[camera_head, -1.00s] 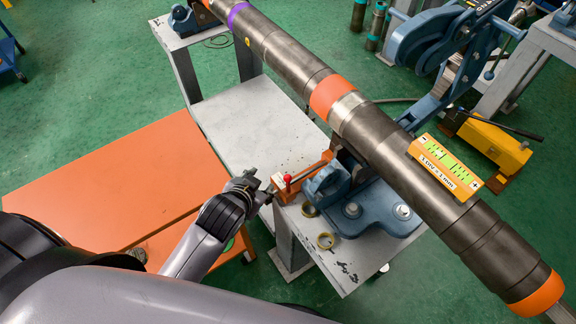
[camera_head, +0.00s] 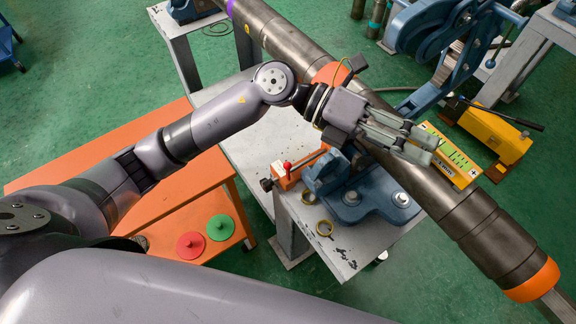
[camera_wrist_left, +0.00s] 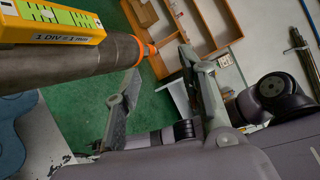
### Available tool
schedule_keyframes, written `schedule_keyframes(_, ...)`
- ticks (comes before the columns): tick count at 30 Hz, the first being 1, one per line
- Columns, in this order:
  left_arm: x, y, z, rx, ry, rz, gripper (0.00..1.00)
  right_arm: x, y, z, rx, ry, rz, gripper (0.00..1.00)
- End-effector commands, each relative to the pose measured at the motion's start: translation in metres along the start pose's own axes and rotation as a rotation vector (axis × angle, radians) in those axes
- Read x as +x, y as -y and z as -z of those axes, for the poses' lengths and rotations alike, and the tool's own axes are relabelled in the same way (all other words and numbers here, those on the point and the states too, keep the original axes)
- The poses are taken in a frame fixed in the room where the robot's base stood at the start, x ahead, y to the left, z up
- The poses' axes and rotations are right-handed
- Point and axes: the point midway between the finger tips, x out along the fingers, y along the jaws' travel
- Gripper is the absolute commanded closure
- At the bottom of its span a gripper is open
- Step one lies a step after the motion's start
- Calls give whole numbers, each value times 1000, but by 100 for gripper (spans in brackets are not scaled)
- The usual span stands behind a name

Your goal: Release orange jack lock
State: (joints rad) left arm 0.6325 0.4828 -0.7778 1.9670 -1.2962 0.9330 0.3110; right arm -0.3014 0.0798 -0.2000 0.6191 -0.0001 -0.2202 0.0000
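The orange jack (camera_head: 301,168) sits on the grey bench, beside the blue vise (camera_head: 352,192) and below the pipe (camera_head: 296,48). A small red knob (camera_head: 287,166) stands upright on it, and a dark knob (camera_head: 266,184) shows at its left end. My left gripper (camera_head: 428,147) is above the pipe, to the right of the jack and apart from it. Its two fingers are spread with nothing between them in the left wrist view (camera_wrist_left: 160,62). The jack cannot be made out in the wrist view. My right gripper is not in view.
A yellow level gauge (camera_head: 448,155) sits on the pipe close to my left fingers. An orange table (camera_head: 120,165) with a red disc (camera_head: 190,245) and a green disc (camera_head: 221,228) stands at the left.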

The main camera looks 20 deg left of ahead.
Motion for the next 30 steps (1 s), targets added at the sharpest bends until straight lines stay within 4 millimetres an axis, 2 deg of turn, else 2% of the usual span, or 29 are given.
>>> schedule_keyframes(2, -13, -32, 14, 71, -148, -197, 62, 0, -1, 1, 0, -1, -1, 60)
schedule_keyframes(4, -35, -62, 23, 112, -272, -384, 62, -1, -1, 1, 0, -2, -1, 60)
schedule_keyframes(7, -83, -100, 26, 138, -415, -657, 62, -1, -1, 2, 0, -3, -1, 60)
schedule_keyframes(9, -120, -117, 24, 135, -488, -830, 62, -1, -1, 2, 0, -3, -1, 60)
schedule_keyframes(12, -166, -129, 19, 115, -556, -1030, 62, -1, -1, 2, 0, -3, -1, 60)
schedule_keyframes(15, -197, -132, 15, 92, -592, -1155, 62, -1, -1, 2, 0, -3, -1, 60)
schedule_keyframes(18, -211, -134, 14, 78, -608, -1212, 62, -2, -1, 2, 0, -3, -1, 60)
schedule_keyframes(23, -211, -146, 20, 72, -613, -1220, 62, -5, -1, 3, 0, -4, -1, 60)
schedule_keyframes(30, -200, -189, 40, 71, -615, -1217, 62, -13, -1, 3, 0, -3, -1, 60)
